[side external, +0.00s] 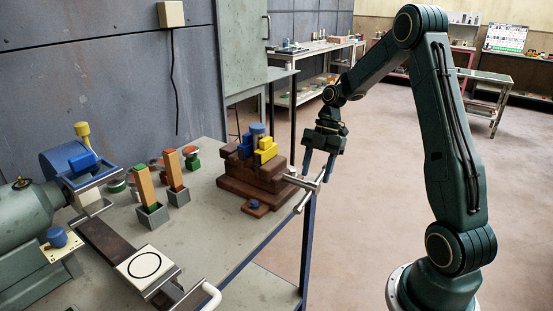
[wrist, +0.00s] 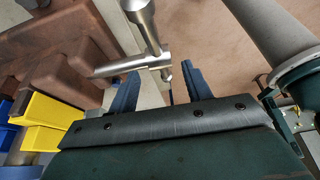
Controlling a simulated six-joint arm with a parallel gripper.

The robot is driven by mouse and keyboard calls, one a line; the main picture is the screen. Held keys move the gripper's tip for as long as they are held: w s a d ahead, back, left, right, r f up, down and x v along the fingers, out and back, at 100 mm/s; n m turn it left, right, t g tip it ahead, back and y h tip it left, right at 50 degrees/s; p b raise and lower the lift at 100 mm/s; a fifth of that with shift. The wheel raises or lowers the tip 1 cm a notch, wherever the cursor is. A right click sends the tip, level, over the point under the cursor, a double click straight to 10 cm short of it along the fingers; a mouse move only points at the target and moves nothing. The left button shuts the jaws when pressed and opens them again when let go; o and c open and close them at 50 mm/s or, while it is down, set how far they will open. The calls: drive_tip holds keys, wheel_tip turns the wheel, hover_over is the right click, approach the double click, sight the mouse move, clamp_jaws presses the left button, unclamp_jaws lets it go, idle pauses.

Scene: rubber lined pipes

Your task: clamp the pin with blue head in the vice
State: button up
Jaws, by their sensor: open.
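A brown stepped body (side external: 250,186), which looks like the vice, stands near the table's right edge, with yellow blocks (side external: 266,150) on top. A blue round head (side external: 257,128), apparently the pin's, shows among them; whether it is gripped is hidden. A grey metal T-shaped bar (side external: 301,184) sticks out from the vice's right side past the table edge. My gripper (side external: 320,178) points down at this bar, fingers open. In the wrist view the bar (wrist: 140,65) shows around the fingertips (wrist: 160,82); contact cannot be told.
A small brown plate with a blue knob (side external: 255,205) lies in front of the vice. Two orange-topped posts (side external: 146,185) in grey holders stand left of it. A green-grey machine (side external: 25,225) and a cream plate with a black circle (side external: 146,266) fill the left.

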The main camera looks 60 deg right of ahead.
sight(313, 183)
drive_tip(key=shift+x, duration=2.1)
drive_tip(key=shift+c, duration=0.4)
clamp_jaws()
